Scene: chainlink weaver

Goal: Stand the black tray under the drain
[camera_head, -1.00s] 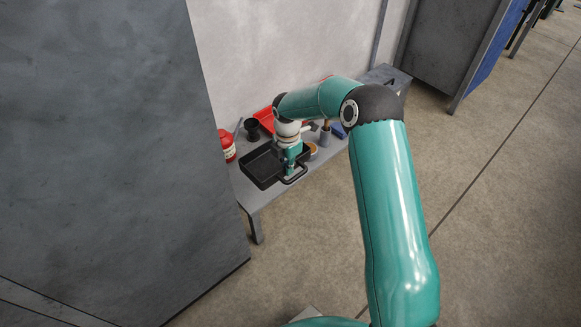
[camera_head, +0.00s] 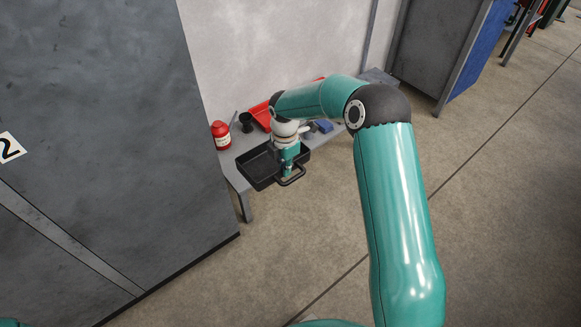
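The black tray (camera_head: 257,172) is a shallow rectangular pan with a loop handle at its right front. It looks level and overlaps the front edge of the grey bench in the picture. My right gripper (camera_head: 287,173) points down at the handle side of the tray and appears shut on it; the fingertips are small and partly hidden by the handle. I cannot see a gap between tray and bench clearly. My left gripper is not in view. No drain shows in this view.
On the grey bench (camera_head: 232,175) stand a red bottle (camera_head: 221,136), a black cup (camera_head: 246,122), a red bin (camera_head: 262,114) and a blue item (camera_head: 324,126). A large grey cabinet (camera_head: 100,120) fills the left. The concrete floor in front is clear.

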